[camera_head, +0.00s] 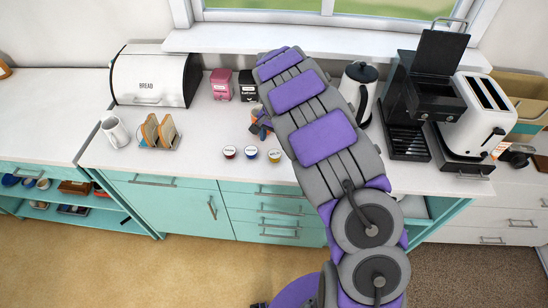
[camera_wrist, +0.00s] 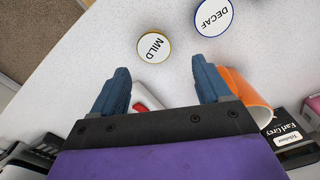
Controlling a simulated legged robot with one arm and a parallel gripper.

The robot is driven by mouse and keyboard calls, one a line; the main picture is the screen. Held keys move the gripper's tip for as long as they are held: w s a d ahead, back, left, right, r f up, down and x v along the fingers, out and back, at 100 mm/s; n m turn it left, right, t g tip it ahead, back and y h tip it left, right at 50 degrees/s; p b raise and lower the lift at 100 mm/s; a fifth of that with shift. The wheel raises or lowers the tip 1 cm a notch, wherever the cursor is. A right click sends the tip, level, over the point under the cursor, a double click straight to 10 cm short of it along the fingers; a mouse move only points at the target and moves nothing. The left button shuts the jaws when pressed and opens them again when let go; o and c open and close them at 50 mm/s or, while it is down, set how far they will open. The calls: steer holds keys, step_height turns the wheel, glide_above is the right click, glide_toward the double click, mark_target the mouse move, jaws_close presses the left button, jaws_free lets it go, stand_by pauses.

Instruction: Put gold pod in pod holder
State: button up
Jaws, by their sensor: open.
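The gold-rimmed pod labelled MILD (camera_wrist: 154,48) lies on the white counter, just beyond my fingertips in the wrist view. It also shows in the head view (camera_head: 274,155), at the right end of a row of three pods. My gripper (camera_wrist: 160,77) is open and empty, with its two blue fingers apart and not touching the pod. In the head view my arm hides most of the gripper. The black coffee machine (camera_head: 407,143) stands at the right with its lid (camera_head: 440,50) raised. I cannot clearly make out the pod holder's interior in its upper part.
The blue-rimmed DECAF pod (camera_wrist: 213,17) and a red pod (camera_head: 229,152) lie beside the gold one. An orange cup (camera_wrist: 246,92) and Earl Grey box (camera_wrist: 295,125) are near my right finger. A kettle (camera_head: 358,85) and toaster (camera_head: 485,112) flank the coffee machine.

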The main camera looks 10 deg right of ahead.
mark_target(274, 154)
steer(key=f, duration=0.2)
steer(key=s+f+b, duration=0.1)
steer(key=f, duration=0.2)
steer(key=shift+s+f, duration=0.15)
steer(key=shift+a+f, duration=0.1)
steer(key=shift+f, duration=0.35)
steer(key=shift+r, duration=0.1)
steer(key=shift+c, duration=0.2)
steer(key=c, duration=1.1)
